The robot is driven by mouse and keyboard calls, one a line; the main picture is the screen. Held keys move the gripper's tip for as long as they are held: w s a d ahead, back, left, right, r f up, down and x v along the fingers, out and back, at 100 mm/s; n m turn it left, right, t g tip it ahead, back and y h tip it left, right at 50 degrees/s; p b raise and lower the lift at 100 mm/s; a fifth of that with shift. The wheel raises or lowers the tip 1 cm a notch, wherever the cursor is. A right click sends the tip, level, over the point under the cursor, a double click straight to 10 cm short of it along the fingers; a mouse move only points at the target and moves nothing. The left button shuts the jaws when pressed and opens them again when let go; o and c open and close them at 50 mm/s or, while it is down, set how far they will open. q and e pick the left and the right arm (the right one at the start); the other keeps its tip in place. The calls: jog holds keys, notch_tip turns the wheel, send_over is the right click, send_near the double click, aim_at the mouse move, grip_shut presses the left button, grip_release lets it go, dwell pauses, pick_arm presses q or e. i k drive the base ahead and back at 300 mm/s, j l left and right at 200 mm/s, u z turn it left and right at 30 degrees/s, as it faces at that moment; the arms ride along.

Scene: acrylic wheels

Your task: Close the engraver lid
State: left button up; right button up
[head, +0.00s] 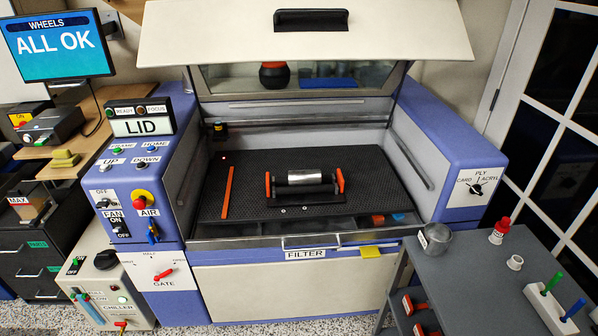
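The engraver (300,280) is a large blue and cream machine in the middle of the head view. Its cream lid (220,36) is raised open above the bed, with a black handle (311,20) near the top of the picture. A window strip shows below the lid's front panel. The dark bed (385,188) is exposed. A metal roller (305,178) with orange-red end pieces lies on it, and an orange strip (228,192) lies to the left. A display (141,127) on the left console reads LID. Neither of my grippers is in view.
A grey cart (480,275) with a metal cup (435,238) and small items stands at the front right. A chiller box (98,290) stands at the front left. A monitor (55,45) reads ALL OK.

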aim_at(181, 34)
jog(key=i+j+z, duration=0.1)
jog(key=j, duration=0.2)
jog(key=i+j+z, duration=0.2)
jog(key=j, duration=0.35)
jog(key=i+j+z, duration=0.1)
jog(key=i+j, duration=0.15)
jog(key=j, duration=0.1)
